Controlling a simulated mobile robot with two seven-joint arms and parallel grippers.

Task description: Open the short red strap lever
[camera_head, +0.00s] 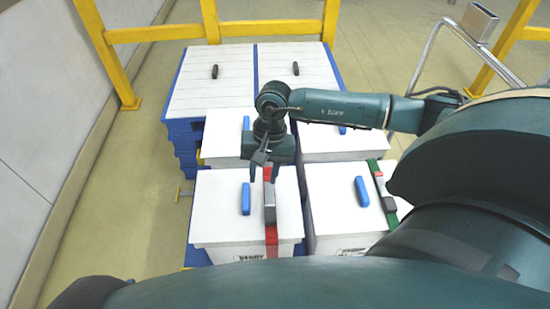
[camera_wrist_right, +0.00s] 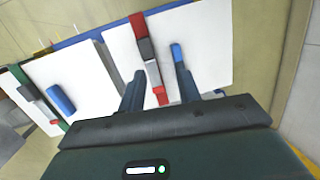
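The red strap (camera_head: 272,241) runs over the lid of the front-left white box (camera_head: 222,190), with a grey lever (camera_head: 270,203) on it. In the right wrist view the red strap (camera_wrist_right: 138,25) and its dark grey lever (camera_wrist_right: 147,50) show beyond the fingers, with a red end (camera_wrist_right: 161,96) nearer the gripper. My right gripper (camera_head: 264,173) points down above the far part of this box. Its fingers (camera_wrist_right: 160,92) are apart, with the strap seen between them. I cannot tell whether they touch it. My left gripper is not in view.
A blue handle (camera_head: 246,198) lies beside the red strap. The front-right box (camera_head: 332,208) has a green strap (camera_head: 379,180) with a grey lever (camera_head: 389,203). More boxes stand behind. A yellow rail (camera_head: 270,28) closes the back; a metal handrail (camera_head: 430,50) is at right.

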